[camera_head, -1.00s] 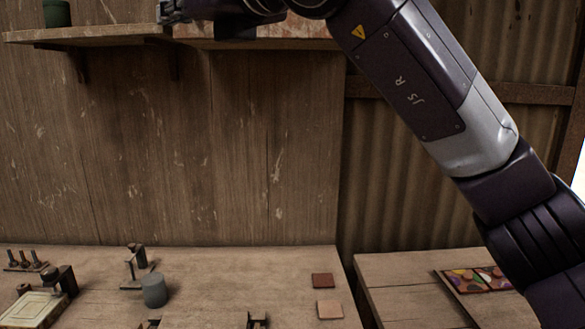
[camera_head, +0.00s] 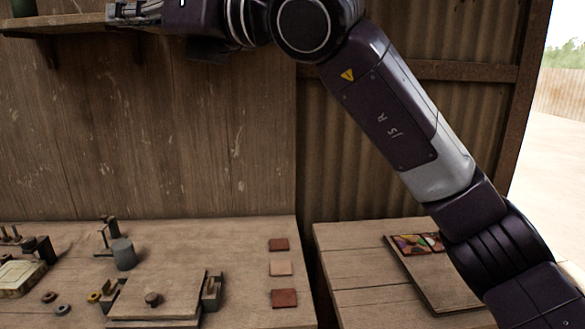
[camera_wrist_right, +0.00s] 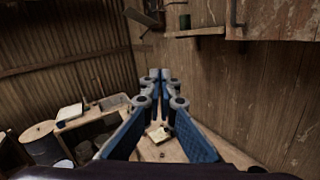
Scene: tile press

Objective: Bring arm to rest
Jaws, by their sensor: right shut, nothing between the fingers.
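My right arm crosses the upper right of the head view, its forearm link (camera_head: 405,120) sloping down to the right. It bends at a round dark joint near the top. My right gripper (camera_head: 125,13) points left at the top edge, in front of the wall shelf. In the right wrist view, the blue-padded gripper (camera_wrist_right: 160,75) has its fingertips together with nothing between them. My left gripper is in neither view.
A wooden workbench (camera_head: 240,235) holds a press plate (camera_head: 155,285), a grey cylinder (camera_head: 123,255) and three tiles (camera_head: 280,268). A side table (camera_head: 350,260) carries a tile board (camera_head: 430,280). A wall shelf (camera_head: 60,30) holds a green pot (camera_head: 22,8).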

